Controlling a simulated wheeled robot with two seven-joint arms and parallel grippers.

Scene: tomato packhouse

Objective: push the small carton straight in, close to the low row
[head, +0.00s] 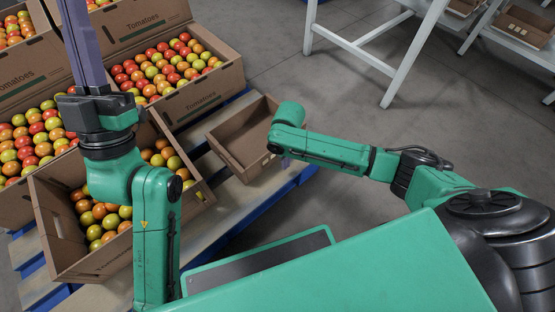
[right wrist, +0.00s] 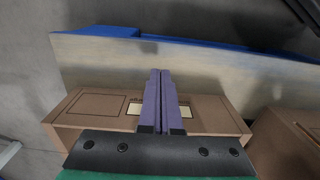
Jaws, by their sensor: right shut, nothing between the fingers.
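The small carton (head: 228,158) is an empty, open-topped brown box on the pallet's wooden top. My right gripper (head: 285,161) is over its right end, mostly hidden behind my forearm in the head view. In the right wrist view the shut, empty purple fingers (right wrist: 160,80) cross in front of the small carton (right wrist: 205,112); I cannot tell whether they touch it. The low row of tomato cartons (head: 200,99) stands to the left and behind, with a gap. My left gripper (head: 85,50) is raised at the upper left; its fingertips are cut off by the frame.
A part-filled tomato carton (head: 58,222) stands at the front left. More filled cartons are at the back left. The blue pallet edge (head: 262,207) runs along the near right side. Floor to the right is clear up to a white-legged table (head: 345,52).

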